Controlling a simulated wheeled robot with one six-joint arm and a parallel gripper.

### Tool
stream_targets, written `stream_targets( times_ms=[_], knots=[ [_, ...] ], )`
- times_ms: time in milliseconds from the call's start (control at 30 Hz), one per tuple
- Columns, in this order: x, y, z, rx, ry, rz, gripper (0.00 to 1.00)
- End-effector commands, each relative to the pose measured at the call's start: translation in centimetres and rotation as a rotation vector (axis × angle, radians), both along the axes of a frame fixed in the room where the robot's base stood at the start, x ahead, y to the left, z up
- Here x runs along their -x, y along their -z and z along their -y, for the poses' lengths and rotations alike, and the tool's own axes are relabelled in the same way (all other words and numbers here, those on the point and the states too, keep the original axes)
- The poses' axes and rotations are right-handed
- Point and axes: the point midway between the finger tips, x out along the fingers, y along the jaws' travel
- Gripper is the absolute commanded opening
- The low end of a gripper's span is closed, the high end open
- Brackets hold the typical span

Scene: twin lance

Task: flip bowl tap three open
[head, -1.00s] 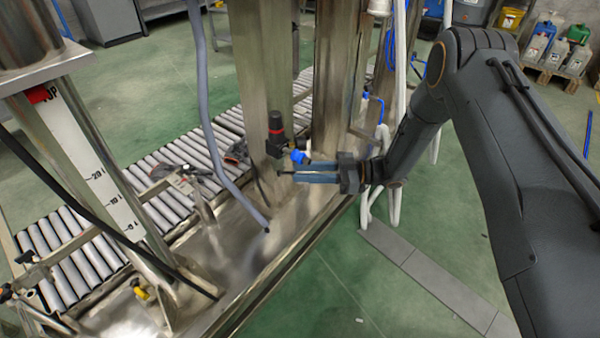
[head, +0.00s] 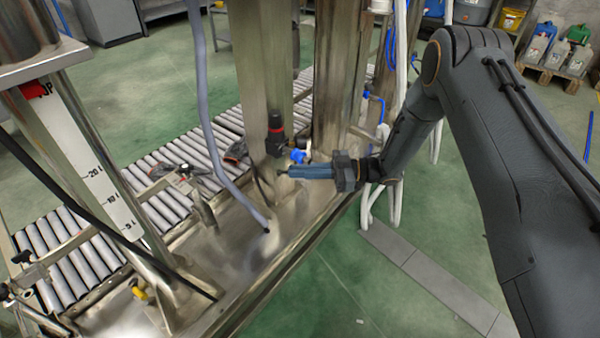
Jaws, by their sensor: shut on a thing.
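My gripper (head: 286,171), with blue-grey fingers, reaches in from the right in the head view. Its fingers lie together, shut on a small dark part at their tips, which I take to be the handle of the bowl tap. The fingers hide most of it. Just above the fingers is a small bright blue fitting (head: 298,156). I cannot read any tap number.
Steel columns (head: 264,60) stand behind the fittings. A grey hose (head: 204,110) hangs to the left over the steel base (head: 225,255). A roller conveyor (head: 165,170) runs behind. White pipes (head: 399,80) rise near my wrist.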

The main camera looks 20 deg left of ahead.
Motion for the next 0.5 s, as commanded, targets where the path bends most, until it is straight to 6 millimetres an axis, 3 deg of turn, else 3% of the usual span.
stream_targets(
  times_ms=[500],
  knots=[
    [-2.0, 0.6, -0.9, -0.001, -0.315, 0.005, 0.0]
  ],
)
